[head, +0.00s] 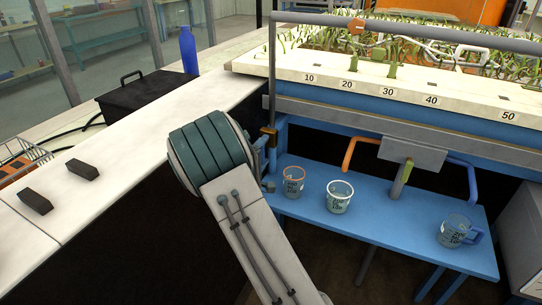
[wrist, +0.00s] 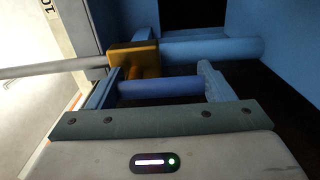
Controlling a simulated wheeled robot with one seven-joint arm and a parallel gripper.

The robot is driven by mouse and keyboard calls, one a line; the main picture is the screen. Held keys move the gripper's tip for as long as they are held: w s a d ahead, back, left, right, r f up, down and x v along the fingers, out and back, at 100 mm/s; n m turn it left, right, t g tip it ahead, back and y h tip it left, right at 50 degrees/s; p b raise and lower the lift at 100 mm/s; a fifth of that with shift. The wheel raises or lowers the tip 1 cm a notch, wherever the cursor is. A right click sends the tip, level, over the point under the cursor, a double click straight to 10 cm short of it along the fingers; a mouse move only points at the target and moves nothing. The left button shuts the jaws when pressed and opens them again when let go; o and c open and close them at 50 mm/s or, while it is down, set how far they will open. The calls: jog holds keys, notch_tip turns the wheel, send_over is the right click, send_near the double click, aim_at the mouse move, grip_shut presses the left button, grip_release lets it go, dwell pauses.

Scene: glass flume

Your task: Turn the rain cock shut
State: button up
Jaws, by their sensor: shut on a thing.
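The rain cock (wrist: 135,58) has a brass-coloured body and sits on a pipe, with a grey length on one side and a blue length on the other. In the head view its brass part (head: 268,131) shows at the foot of the upright grey pipe, beside the flume's left end. In the wrist view my gripper (wrist: 160,80) is shut on the cock's blue handle (wrist: 165,88), which spans between the two fingers just below the brass body. The handle appears roughly in line with the pipe.
A blue shelf (head: 390,235) below the flume (head: 400,115) bears several measuring jugs, one with an orange rim (head: 293,181). An orange pipe and a blue pipe run near a grey plate (head: 412,153). A white bench (head: 130,125) with a black box (head: 147,94) stands left.

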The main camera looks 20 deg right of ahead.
jog(key=o, duration=1.4)
jog(key=v, duration=1.4)
